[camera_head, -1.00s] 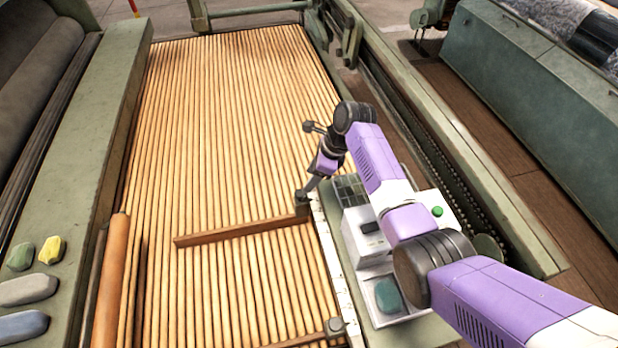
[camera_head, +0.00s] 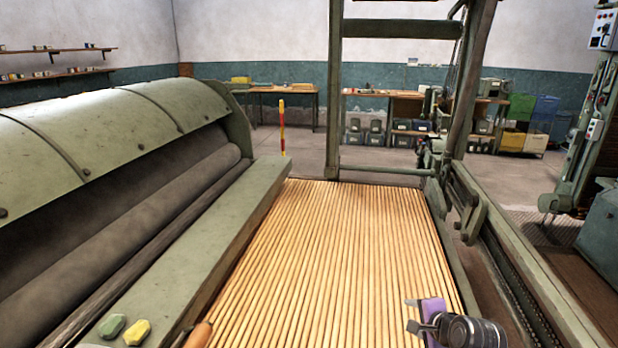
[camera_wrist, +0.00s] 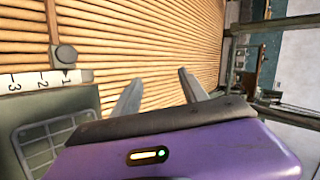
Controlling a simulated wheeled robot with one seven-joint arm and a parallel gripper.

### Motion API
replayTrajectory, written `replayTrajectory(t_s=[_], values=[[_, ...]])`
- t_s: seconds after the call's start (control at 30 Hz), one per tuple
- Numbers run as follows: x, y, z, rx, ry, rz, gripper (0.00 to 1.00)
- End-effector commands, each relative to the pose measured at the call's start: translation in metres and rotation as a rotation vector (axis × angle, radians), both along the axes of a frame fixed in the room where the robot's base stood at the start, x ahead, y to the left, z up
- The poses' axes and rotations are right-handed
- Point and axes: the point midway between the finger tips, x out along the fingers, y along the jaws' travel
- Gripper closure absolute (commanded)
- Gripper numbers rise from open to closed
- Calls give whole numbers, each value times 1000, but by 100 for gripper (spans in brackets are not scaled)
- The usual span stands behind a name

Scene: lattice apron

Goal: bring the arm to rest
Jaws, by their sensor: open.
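My gripper (camera_wrist: 160,98) shows in the wrist view with its two grey fingers spread apart and nothing between them. Behind the fingers lies the wooden slatted apron (camera_wrist: 145,45). In the head view, part of my purple and dark arm shows at the bottom right, over the right edge of the slatted apron (camera_head: 340,250). In the wrist view a white numbered scale (camera_wrist: 35,80) and a grey grid tray (camera_wrist: 50,138) lie left of the gripper.
A large green machine with a dark roller (camera_head: 130,225) stands on the left. A yellow block (camera_head: 136,332) and a green block (camera_head: 111,326) sit on its ledge. A green frame post (camera_head: 470,80) and side rail (camera_head: 530,270) bound the right. The visible apron's middle is clear.

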Motion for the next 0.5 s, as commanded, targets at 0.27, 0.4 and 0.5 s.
replayTrajectory(t_s=[0.27,0.4,0.5], values=[[-54,11,1,-351,-267,132,49],[-91,17,5,-513,-357,173,49],[-120,22,9,-622,-410,197,49]])
